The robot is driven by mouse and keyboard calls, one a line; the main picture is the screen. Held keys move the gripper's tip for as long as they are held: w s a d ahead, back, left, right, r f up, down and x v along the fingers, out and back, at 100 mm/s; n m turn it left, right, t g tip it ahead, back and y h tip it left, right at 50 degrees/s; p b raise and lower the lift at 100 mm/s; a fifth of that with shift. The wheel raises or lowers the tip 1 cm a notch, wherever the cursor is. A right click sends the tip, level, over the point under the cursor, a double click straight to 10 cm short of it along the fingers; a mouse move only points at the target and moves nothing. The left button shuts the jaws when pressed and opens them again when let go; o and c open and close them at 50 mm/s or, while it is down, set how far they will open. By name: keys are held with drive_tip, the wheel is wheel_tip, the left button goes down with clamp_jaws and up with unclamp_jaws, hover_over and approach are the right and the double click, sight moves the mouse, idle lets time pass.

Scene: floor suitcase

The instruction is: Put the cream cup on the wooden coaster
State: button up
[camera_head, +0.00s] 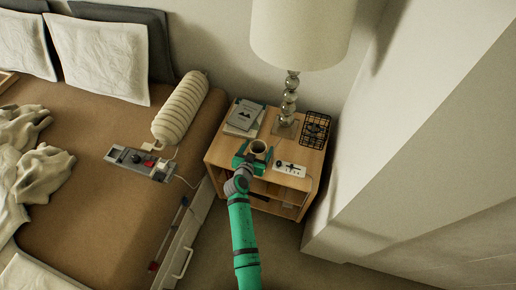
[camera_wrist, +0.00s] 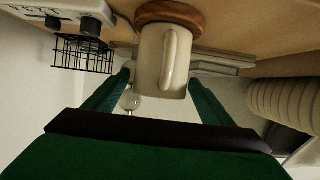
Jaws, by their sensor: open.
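The cream cup (camera_head: 258,147) is on the nightstand, near its front middle. In the wrist view, which looks upside down, the cup (camera_wrist: 150,75) has its handle toward the camera. Its base is on the round wooden coaster (camera_wrist: 176,13), which shows as a brown disc at the top. In the head view the coaster is hidden or too small to tell. My gripper (camera_head: 254,159) is open, with one green finger on each side of the cup; in the wrist view my gripper (camera_wrist: 160,82) shows slim gaps beside the cup.
The nightstand (camera_head: 224,151) also bears books (camera_head: 242,117) at the left, a lamp (camera_head: 289,104) at the back, a black wire rack (camera_head: 315,129) at the right and a white control box (camera_head: 290,169) right of the cup. The bed (camera_head: 90,200) is left.

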drive_tip(key=shift+r, duration=0.1)
drive_tip(key=v, duration=1.2)
drive_tip(key=s+d+f+n+y, duration=0.1)
drive_tip(key=s+f+n+y, duration=0.2)
drive_tip(key=s, duration=1.8)
drive_tip(key=s+d+r+t+y, duration=0.1)
drive_tip(key=s+d+r+t, duration=0.1)
drive_tip(key=s+r, duration=1.5)
drive_tip(key=shift+d+r+n+t, duration=0.2)
drive_tip(key=shift+r+n+t, duration=0.15)
drive_tip(key=shift+n+t, duration=0.05)
